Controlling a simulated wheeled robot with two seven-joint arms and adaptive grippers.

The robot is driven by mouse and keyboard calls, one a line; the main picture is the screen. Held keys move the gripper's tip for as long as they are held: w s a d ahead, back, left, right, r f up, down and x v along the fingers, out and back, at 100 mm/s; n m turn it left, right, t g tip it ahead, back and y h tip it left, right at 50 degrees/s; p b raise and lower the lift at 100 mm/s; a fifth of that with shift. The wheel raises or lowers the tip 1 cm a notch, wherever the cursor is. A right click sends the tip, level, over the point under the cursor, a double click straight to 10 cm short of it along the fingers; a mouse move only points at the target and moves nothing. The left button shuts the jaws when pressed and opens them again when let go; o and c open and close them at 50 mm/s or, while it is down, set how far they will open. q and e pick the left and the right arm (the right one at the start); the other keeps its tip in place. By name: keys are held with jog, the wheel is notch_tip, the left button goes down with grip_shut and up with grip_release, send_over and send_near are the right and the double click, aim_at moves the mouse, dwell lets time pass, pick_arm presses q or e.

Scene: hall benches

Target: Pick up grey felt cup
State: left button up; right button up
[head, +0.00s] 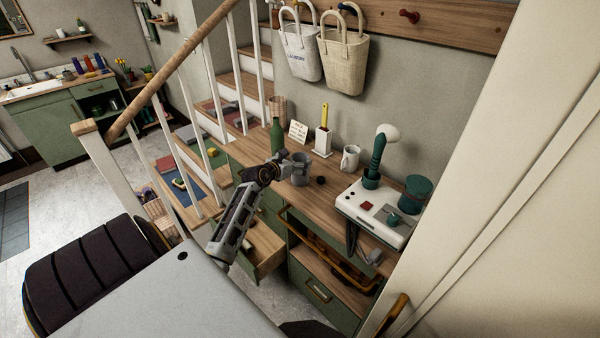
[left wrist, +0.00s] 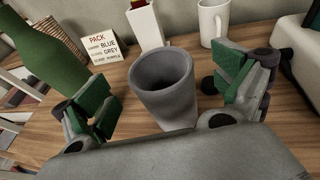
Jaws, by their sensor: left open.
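The grey felt cup (head: 301,170) stands upright on the wooden bench top (head: 336,160), and it also shows in the left wrist view (left wrist: 163,88), its open mouth facing up. My left gripper (head: 287,163) is open at the cup. In the left wrist view its green-padded fingers (left wrist: 172,100) stand apart on the left and right of the cup, with visible space on both sides. Whether either finger touches the cup lower down is hidden. My right gripper is not in view.
A green bottle (head: 277,136), a card reading PACK, BLUE, GREY (left wrist: 101,46), a white holder (head: 323,141) and a white mug (head: 350,158) stand close by. A small dark ball (head: 320,180) lies beside the cup. A white machine (head: 376,212) fills the right end. A drawer (head: 262,250) below stands open.

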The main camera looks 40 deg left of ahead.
aim_at(305, 156)
pick_arm(q)
jog(key=shift+x, duration=1.6)
jog(key=c, duration=1.1)
